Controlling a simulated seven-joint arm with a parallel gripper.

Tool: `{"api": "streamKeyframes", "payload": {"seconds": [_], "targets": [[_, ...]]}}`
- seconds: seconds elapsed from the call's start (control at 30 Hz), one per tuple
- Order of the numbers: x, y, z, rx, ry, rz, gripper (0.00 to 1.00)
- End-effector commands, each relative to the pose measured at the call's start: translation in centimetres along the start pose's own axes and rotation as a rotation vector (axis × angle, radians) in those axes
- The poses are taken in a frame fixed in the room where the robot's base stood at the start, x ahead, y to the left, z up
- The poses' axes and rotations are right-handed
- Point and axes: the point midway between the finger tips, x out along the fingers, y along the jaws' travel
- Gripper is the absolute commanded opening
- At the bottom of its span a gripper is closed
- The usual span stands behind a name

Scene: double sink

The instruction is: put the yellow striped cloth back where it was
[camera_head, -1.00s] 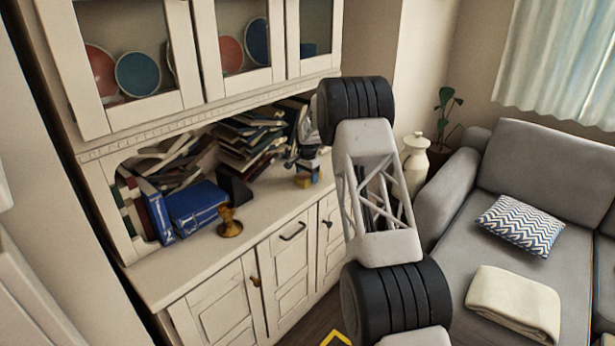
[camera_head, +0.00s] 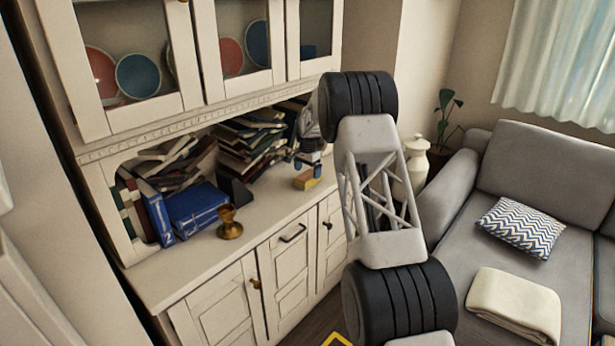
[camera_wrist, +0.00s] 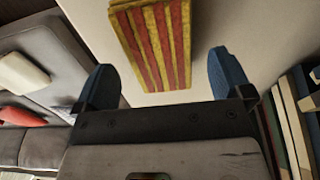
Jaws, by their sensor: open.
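The yellow striped cloth (camera_head: 307,179) is a small, folded, block-like piece lying on the cabinet's counter, near its right end. In the wrist view the cloth (camera_wrist: 153,42) shows yellow and red stripes, and its top is cut off by the frame edge. My gripper (camera_head: 309,169) is above the cloth and apart from it. In the wrist view my gripper (camera_wrist: 167,75) has its blue fingertips wide apart, with nothing between them, and the cloth lies beyond them.
Piled books (camera_head: 245,140) fill the shelf behind the counter, close to my gripper. Blue books (camera_head: 195,208) and a brass goblet (camera_head: 230,222) stand farther left. The counter (camera_head: 262,212) is clear between the goblet and the cloth. A grey sofa (camera_head: 540,180) is at the right.

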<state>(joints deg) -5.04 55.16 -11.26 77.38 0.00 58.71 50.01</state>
Motion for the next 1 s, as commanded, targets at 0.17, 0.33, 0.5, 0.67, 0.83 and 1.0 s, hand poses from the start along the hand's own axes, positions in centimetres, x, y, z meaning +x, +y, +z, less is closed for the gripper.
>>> {"api": "streamKeyframes", "payload": {"seconds": [0.17, 0.33, 0.5, 0.67, 0.83, 1.0], "targets": [[-3.1, 0.0, 0.0, 0.0, 0.002, -0.002, 0.97], [-5.6, 0.0, 0.0, 0.0, 0.0, -0.001, 0.97], [-7.5, 0.0, 0.0, 0.0, 0.001, -0.001, 0.97], [-8.2, 0.0, 0.0, 0.0, 0.0, 0.0, 0.97], [-8.4, 0.0, 0.0, 0.0, 0.0, 0.0, 0.97], [-8.4, 0.0, 0.0, 0.0, 0.0, 0.0, 0.97]]}}
